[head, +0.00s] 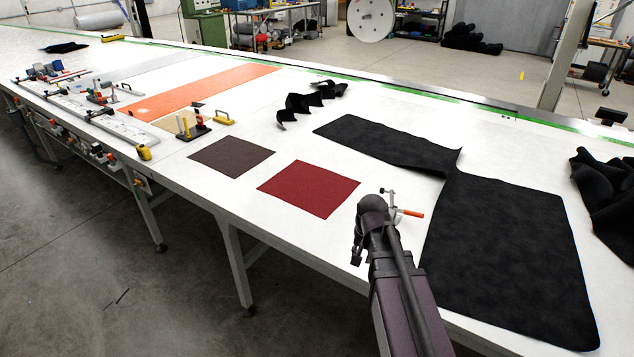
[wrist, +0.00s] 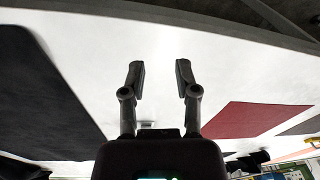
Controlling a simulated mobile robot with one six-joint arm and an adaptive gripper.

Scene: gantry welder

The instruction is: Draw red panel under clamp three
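The red panel (head: 309,188) lies flat on the white table near its front edge, left of my arm. It also shows in the wrist view (wrist: 252,119), right of my fingers. A metal clamp with an orange handle (head: 411,213) stands beside my arm, partly hidden by it. Other clamps, including one with yellow handles (head: 185,126), stand at the left; no number is readable, so I cannot tell which is clamp three. My gripper (wrist: 160,74) is open and empty over bare table, apart from the panel. In the head view its fingers are mostly hidden by my arm.
A dark brown panel (head: 231,157) lies left of the red one. A large black sheet (head: 510,260) covers the table right of my arm. An orange strip (head: 210,90) and crumpled black pieces (head: 312,101) lie farther back. Bare table surrounds the red panel.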

